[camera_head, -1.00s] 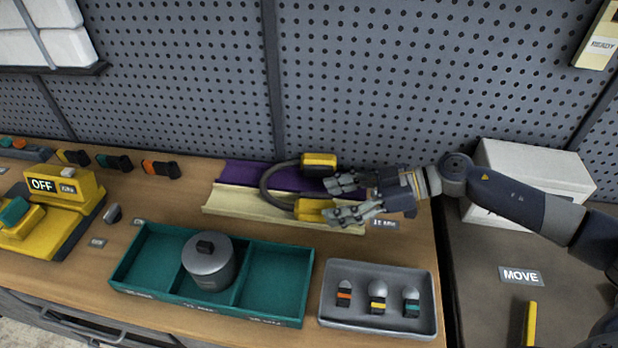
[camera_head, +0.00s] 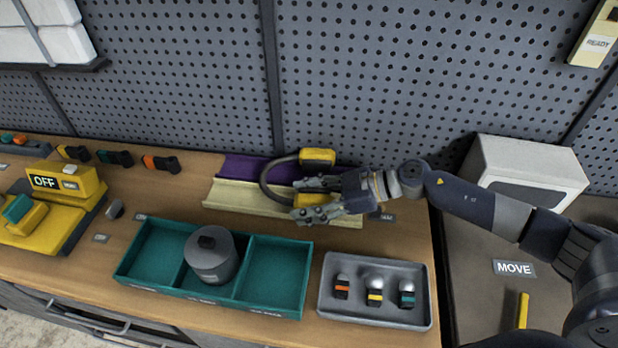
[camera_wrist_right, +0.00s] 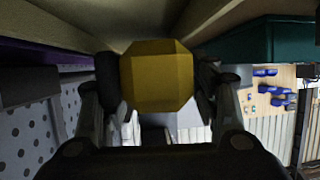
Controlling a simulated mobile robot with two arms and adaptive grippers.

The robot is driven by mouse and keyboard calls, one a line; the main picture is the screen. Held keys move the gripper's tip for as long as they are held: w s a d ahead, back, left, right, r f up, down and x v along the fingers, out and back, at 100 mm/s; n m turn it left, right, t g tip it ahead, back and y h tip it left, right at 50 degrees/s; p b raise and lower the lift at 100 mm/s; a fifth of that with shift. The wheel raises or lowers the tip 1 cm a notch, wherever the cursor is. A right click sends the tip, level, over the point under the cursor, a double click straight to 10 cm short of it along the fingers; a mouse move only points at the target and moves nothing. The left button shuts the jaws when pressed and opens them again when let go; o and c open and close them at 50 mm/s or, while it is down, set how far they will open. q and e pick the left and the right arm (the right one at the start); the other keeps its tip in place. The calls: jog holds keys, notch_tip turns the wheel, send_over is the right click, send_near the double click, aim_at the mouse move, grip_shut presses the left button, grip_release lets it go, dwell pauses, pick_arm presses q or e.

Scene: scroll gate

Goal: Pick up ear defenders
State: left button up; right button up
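The ear defenders lie at the back of the bench, with a dark curved band (camera_head: 266,186) and two yellow cups. The far cup (camera_head: 317,156) rests by the purple channel and the near cup (camera_head: 312,198) by the cream channel. My right gripper (camera_head: 318,199) is open, with one finger on each side of the near cup. In the right wrist view the yellow cup (camera_wrist_right: 157,78) fills the space between the fingertips, with little gap. I cannot tell whether the pads touch it. My left gripper is not in view.
A teal tray (camera_head: 275,308) holding a grey lidded pot (camera_head: 211,255) and a grey tray (camera_head: 335,312) with several small items are in front. A pegboard wall (camera_head: 400,80) rises close behind.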

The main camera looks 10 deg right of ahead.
jog(key=shift+r, duration=0.1)
jog(key=c, duration=0.9)
jog(key=shift+r, duration=0.25)
notch_tip(320, 180, up, 11)
jog(key=s+a, duration=0.2)
jog(key=s, duration=0.4)
jog(key=s+a+p, duration=0.1)
jog(key=s+a, duration=0.2)
jog(key=s, duration=0.3)
jog(key=s+a, duration=0.3)
jog(key=s, duration=0.3)
jog(key=shift+s+p, duration=0.15)
jog(key=shift+p, duration=0.15)
